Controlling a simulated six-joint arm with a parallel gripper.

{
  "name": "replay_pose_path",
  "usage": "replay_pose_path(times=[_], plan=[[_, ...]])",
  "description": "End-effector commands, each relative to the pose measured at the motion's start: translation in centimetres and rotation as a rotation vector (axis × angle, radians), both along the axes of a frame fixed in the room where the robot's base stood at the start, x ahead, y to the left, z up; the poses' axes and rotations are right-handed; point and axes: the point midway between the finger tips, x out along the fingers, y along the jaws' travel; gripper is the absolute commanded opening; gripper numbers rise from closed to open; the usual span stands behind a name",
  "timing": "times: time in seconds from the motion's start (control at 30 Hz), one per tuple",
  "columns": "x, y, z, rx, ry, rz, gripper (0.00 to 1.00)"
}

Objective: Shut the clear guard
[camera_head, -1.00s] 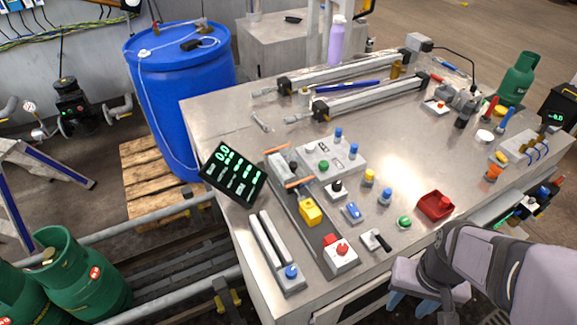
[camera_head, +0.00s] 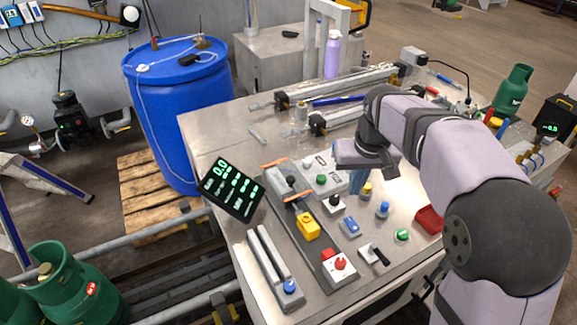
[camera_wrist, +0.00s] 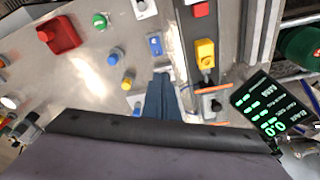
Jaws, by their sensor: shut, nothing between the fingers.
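The clear guard is hard to make out. Two orange strips, the far one (camera_head: 273,163) and the near one (camera_head: 298,194), cross a grey block with a black knob (camera_head: 291,181) and may be its edges. The wrist view also shows an orange strip (camera_wrist: 212,89). I cannot tell the guard's angle. My gripper (camera_head: 354,190) is shut and empty, with blue fingers pointing down above the panel, right of the strips. In the wrist view its fingers (camera_wrist: 162,82) are left of the knob and strips.
A yellow block (camera_head: 307,227) sits on the dark rail near the strips. A tilted black display (camera_head: 231,188) stands to their left. Knobs and buttons crowd the tabletop, including a black knob (camera_head: 333,203) and a yellow button (camera_head: 366,190). A red tray (camera_head: 429,220) lies further right.

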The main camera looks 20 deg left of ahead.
Motion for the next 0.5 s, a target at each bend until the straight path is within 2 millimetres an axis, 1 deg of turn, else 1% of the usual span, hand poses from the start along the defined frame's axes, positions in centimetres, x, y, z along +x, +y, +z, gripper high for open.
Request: replay_pose_path(times=[0.03, 0.07, 0.1, 0.17, 0.2, 0.3, 0.4, 0.5], plan=[[1.1, 2.1, 0.7, 0.006, -0.015, 0.033, 0.00], [1.7, 3.1, 1.2, 0.010, -0.024, 0.049, 0.00], [2.4, 4.7, 1.8, 0.015, -0.035, 0.072, 0.00], [3.2, 6.9, 2.7, 0.023, -0.052, 0.106, 0.00], [3.7, 8.3, 3.3, 0.028, -0.062, 0.126, 0.00], [4.4, 11.6, 4.5, 0.041, -0.087, 0.175, 0.00], [4.7, 14.3, 5.5, 0.053, -0.108, 0.215, 0.00], [4.8, 16.2, 6.2, 0.062, -0.122, 0.244, 0.00]])
